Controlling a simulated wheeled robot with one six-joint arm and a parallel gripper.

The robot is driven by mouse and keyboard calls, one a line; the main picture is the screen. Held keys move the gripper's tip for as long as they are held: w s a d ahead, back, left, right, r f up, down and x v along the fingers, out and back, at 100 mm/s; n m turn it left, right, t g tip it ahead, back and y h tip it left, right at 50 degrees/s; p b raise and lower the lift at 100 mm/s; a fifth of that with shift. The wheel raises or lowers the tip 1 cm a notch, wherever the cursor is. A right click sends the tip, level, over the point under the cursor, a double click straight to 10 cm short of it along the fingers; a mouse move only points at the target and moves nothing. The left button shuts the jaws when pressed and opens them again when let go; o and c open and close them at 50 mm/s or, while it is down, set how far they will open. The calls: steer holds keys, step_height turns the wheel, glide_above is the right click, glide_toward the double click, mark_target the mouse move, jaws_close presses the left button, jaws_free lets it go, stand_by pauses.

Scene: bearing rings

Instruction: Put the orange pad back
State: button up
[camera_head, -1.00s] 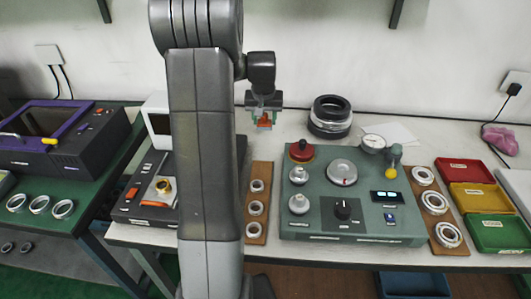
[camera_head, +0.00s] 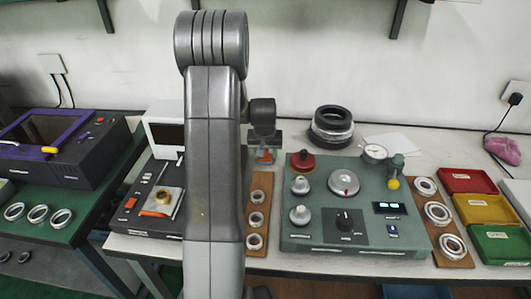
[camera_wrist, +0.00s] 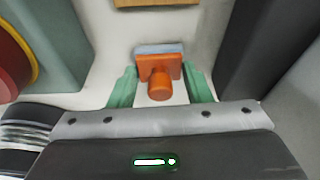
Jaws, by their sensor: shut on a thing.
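The orange pad (camera_head: 264,158) is held by my gripper (camera_head: 265,145) in the head view, over the back of the bench between the dark station and the green panel. In the wrist view the orange pad (camera_wrist: 158,70) has a round orange grip and a blue-grey layer on its far side. The two green fingers of my gripper (camera_wrist: 160,84) stand on either side of it. The white bench top shows around the pad. I cannot tell its height above the bench.
The dark station (camera_head: 136,220), partly hidden by my arm, carries a brass ring on a square plate. A wooden board (camera_head: 251,225) with several steel rings lies in front. The green panel (camera_head: 315,233) is at right. A ring stack (camera_head: 331,127) stands behind.

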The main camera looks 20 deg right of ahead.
steer(key=o, duration=1)
steer(key=shift+f, duration=0.1)
steer(key=shift+o, duration=0.2)
steer(key=shift+r, duration=0.4)
steer(key=v, duration=1.1)
steer(key=shift+r, duration=0.3)
steer(key=shift+s, duration=0.1)
